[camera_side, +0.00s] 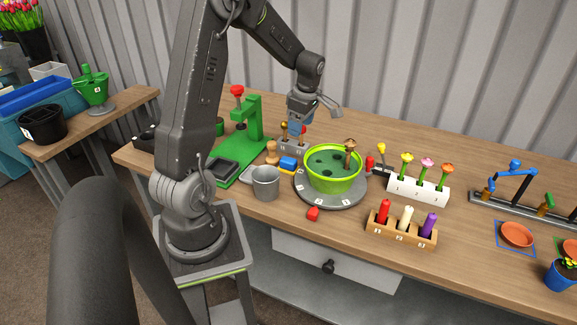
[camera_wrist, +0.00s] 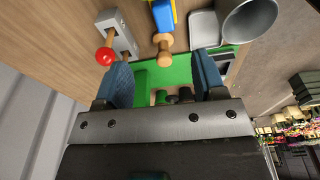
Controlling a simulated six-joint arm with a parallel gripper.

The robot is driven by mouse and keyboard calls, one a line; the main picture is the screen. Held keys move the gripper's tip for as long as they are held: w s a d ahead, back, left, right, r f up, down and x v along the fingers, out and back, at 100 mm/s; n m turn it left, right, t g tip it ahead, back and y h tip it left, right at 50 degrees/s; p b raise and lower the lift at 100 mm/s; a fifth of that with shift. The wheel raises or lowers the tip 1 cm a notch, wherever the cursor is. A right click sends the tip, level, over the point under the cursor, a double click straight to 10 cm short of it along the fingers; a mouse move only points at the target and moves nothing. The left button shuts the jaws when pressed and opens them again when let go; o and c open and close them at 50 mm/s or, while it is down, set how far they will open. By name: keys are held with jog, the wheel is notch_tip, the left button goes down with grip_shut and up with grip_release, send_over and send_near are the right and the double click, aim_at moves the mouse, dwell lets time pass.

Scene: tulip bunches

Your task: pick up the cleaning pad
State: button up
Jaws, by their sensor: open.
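The cleaning pad appears to be the small blue and yellow block (camera_side: 288,164) on the table, between the wooden peg and the green bowl. In the wrist view this block (camera_wrist: 163,14) is at the top edge, partly cut off. My gripper (camera_side: 299,128) hangs above the table, behind and above the block and apart from it. In the wrist view my gripper (camera_wrist: 165,80) has its two blue fingers spread wide, with nothing held between them. The green base plate shows in the gap between the fingers.
A grey holder (camera_wrist: 127,38) with a red-topped stick is near one finger. The green press (camera_side: 254,125) and the green bowl (camera_side: 333,183) on a turntable flank the block.

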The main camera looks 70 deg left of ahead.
send_near(289, 159)
jog(key=shift+n, duration=0.3)
jog(key=f, duration=0.5)
jog(key=shift+w, duration=0.2)
jog(key=shift+s+a+f, duration=0.15)
jog(key=shift+s+f, duration=0.1)
jog(key=shift+f, duration=0.6)
jog(key=shift+s+a+f, duration=0.2)
jog(key=shift+s+f, duration=0.05)
jog(key=shift+f, duration=0.6)
jog(key=shift+s+a+f, duration=0.15)
jog(key=shift+s+f, duration=0.1)
jog(key=shift+f, duration=0.6)
jog(key=shift+c, duration=0.2)
jog(key=c, duration=1)
jog(key=shift+o, duration=0.2)
notch_tip(289, 159, up, 10)
jog(key=shift+r, duration=0.1)
